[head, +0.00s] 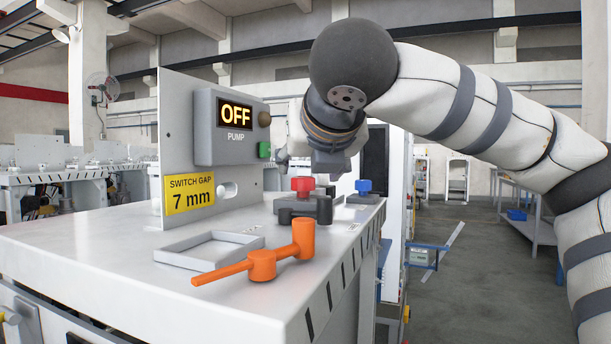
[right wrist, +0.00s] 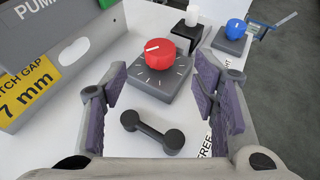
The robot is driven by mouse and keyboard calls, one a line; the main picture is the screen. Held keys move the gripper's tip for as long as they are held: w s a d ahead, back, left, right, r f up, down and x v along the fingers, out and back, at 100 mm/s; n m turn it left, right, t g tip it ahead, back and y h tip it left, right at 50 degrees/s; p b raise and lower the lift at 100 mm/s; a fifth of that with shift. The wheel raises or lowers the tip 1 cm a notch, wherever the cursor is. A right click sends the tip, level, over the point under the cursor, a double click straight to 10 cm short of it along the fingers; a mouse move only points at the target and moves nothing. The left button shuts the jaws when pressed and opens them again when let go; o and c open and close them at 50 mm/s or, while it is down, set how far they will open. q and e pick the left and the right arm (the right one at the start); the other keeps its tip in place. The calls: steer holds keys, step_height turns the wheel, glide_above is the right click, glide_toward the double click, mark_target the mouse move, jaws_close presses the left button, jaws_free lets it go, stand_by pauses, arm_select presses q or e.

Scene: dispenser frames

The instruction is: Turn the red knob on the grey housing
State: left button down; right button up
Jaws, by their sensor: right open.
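The red knob (head: 302,185) stands on a low grey housing on the white bench top. In the right wrist view the red knob (right wrist: 161,54) has a white pointer line towards the left, and the grey housing (right wrist: 157,86) has white tick marks around it. My right gripper (right wrist: 165,98) is open and empty, with its purple pads apart. The knob appears beyond the pads, between them in the picture and not touched. In the head view my right gripper (head: 318,165) is above and behind the knob, its fingers mostly hidden by the wrist. My left gripper is not in view.
A dark dumbbell-shaped piece (right wrist: 153,132) lies before the housing. A blue knob (head: 363,186) stands to the right. An orange handled piece (head: 262,264) and grey tray (head: 208,256) lie in front. An upright panel bears a pump display (head: 237,117) reading OFF and a yellow sign (head: 189,194).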

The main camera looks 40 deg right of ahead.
steer(key=v, duration=0.5)
stand_by(0.8)
